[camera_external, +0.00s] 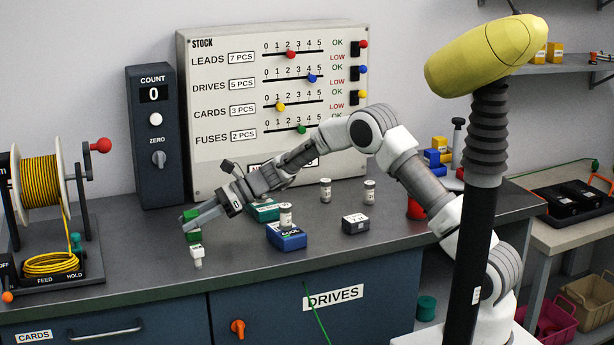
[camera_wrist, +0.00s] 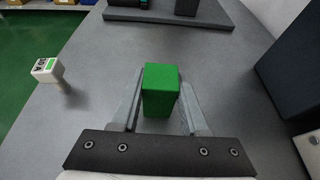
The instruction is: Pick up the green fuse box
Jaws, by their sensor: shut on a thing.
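The green fuse box (camera_wrist: 161,88) is a plain green block between the two fingers of my gripper (camera_wrist: 160,112) in the wrist view. My gripper (camera_external: 196,223) is shut on it, one finger along each side. In the external view the green fuse box (camera_external: 194,237) shows at the left end of the bench, partly covered by the fingers. I cannot tell whether its underside touches the bench top.
A small white piece with a green label (camera_external: 196,252) stands close in front; it also shows in the wrist view (camera_wrist: 46,69). The wire spool stand (camera_external: 60,277) is at left, the count console (camera_external: 154,135) behind. A blue box (camera_external: 287,239) lies right.

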